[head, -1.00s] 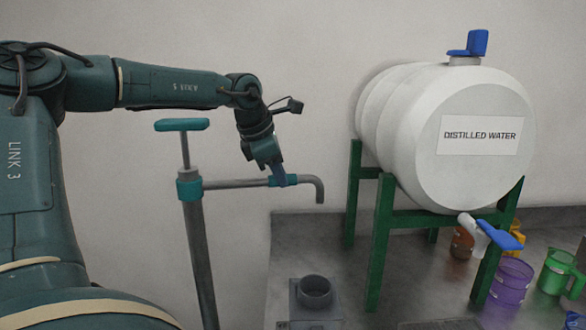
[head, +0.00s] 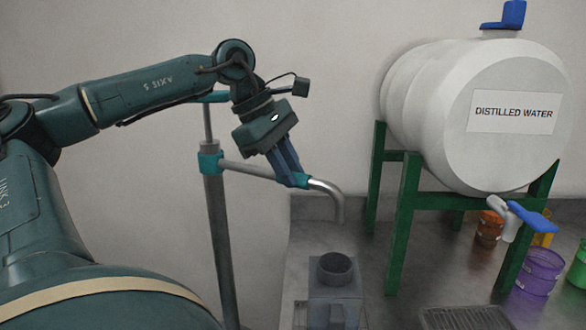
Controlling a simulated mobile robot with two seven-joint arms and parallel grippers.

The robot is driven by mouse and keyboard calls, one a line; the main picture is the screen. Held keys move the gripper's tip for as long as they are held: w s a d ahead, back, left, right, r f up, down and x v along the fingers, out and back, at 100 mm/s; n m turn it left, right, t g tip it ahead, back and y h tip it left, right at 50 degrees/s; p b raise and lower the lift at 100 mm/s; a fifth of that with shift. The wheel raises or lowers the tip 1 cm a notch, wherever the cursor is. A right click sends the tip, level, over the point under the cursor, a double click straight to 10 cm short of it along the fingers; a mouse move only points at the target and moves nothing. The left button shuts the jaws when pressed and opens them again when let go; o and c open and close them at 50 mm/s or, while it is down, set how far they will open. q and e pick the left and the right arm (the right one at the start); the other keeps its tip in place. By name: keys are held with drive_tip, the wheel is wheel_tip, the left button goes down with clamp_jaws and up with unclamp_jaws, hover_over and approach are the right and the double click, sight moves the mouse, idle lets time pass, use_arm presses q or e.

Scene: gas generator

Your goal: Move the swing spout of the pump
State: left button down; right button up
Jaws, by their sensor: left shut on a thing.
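The pump has a tall grey upright pipe (head: 217,240) with a teal collar and a teal T-handle on top, partly hidden behind my left arm. Its swing spout (head: 245,170) runs from the collar to the right and ends in a downward bend (head: 335,197). My left gripper (head: 293,180) is shut on the teal sleeve of the spout, just before the bend. The spout end hangs above and near a grey box with a round open neck (head: 335,268); I cannot tell whether it is lined up with it. My right gripper is not in view.
A white distilled water tank (head: 430,110) stands on a green frame (head: 405,215) at the right, with a blue-handled tap (head: 525,215). An orange container (head: 489,228), a purple cup (head: 540,270) and a green cup are on the counter. A drain grate (head: 465,318) lies at the front.

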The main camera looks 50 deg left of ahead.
use_arm(q)
drive_tip(key=shift+s, duration=0.1)
idle(0.3)
drive_tip(key=c, duration=1.7)
unclamp_jaws()
drive_tip(key=shift+o, duration=1.3)
drive_tip(key=shift+s, duration=0.15)
drive_tip(key=shift+o, duration=0.6)
drive_tip(key=p+v, duration=0.1)
drive_tip(key=v, duration=1.2)
drive_tip(key=shift+w, duration=0.2)
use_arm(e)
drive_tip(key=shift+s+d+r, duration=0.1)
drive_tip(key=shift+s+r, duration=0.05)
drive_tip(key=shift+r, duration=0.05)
